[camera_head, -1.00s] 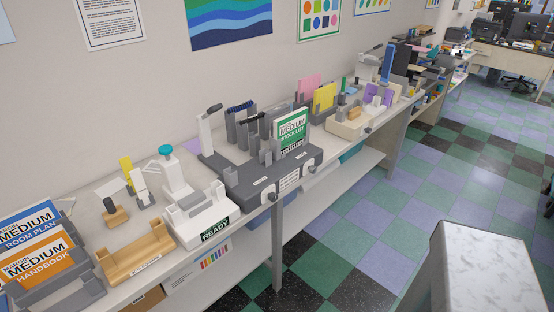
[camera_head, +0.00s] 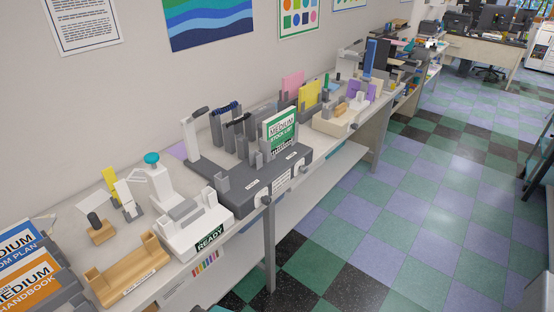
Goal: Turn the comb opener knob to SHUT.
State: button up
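The comb opener is a dark grey machine (camera_head: 232,198) on the long bench, mid-view. A green and white MEDIUM STOCK LIST booklet (camera_head: 280,133) stands upright at its right end. Two small round knobs are on its front face, a left knob (camera_head: 265,200) and a right knob (camera_head: 303,170). A white label plate (camera_head: 281,183) sits between them. The lettering by the knobs is too small to read, so I cannot tell their settings. My gripper is not in view.
Left of the machine are a white device with a READY sign (camera_head: 209,239), a wooden holder (camera_head: 128,272) and stacked handbooks (camera_head: 28,282). A beige unit (camera_head: 335,123) stands to its right. The checkered floor (camera_head: 370,230) in front is clear. A pale block (camera_head: 541,296) shows at lower right.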

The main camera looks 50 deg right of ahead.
aim_at(304, 169)
jog(key=u, duration=0.6)
jog(key=k, duration=0.1)
jog(key=z, duration=1.9)
jog(key=k, duration=0.95)
jog(key=u, duration=0.15)
jog(key=i, duration=0.95)
jog(key=z, duration=0.05)
